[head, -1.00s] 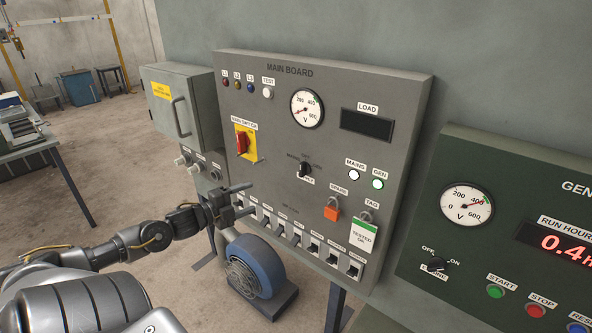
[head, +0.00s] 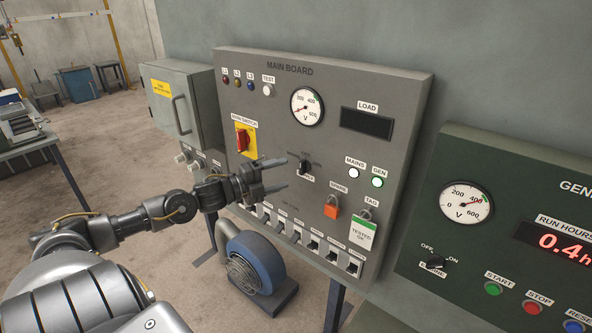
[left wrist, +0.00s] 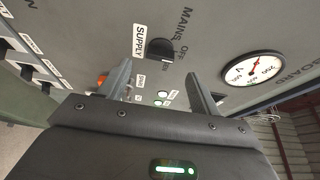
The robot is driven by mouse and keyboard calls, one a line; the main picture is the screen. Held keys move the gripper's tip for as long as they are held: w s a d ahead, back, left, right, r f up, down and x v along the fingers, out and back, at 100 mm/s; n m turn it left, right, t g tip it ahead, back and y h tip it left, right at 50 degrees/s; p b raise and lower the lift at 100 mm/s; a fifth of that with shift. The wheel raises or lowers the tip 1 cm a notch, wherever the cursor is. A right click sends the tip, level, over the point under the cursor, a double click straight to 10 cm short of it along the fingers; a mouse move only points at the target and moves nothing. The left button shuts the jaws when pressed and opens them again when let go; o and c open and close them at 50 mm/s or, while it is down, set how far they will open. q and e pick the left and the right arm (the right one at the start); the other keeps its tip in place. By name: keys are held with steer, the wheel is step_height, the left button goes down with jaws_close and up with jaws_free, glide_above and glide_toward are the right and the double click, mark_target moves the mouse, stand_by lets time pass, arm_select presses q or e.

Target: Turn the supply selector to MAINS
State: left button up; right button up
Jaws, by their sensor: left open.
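The supply selector (head: 305,165) is a small black knob in the middle of the grey main board (head: 232,90). In the left wrist view the knob (left wrist: 160,50) lies ahead of the fingers, with the labels SUPPLY, MAINS and OFF around it. My left gripper (head: 285,174) is open and empty. In the head view its fingertips are just left of the knob and slightly below it. In the left wrist view the two fingers (left wrist: 160,75) are spread, with the knob beyond them; I cannot tell the exact gap. My right gripper is not in view.
The red main switch (head: 242,140) is left of the selector, and a row of breaker switches (head: 297,238) runs below. An orange padlock (head: 331,211) and a TESTED tag (head: 361,234) hang at the lower right. The GEN lamp (head: 377,182) glows green. A blue blower (head: 256,262) stands below.

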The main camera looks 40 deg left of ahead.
mark_target(303, 167)
arm_select(q)
steer(key=shift+p+x, duration=0.8)
steer(key=shift+x, duration=2)
steer(key=shift+c, duration=0.2)
steer(key=c, duration=0.9)
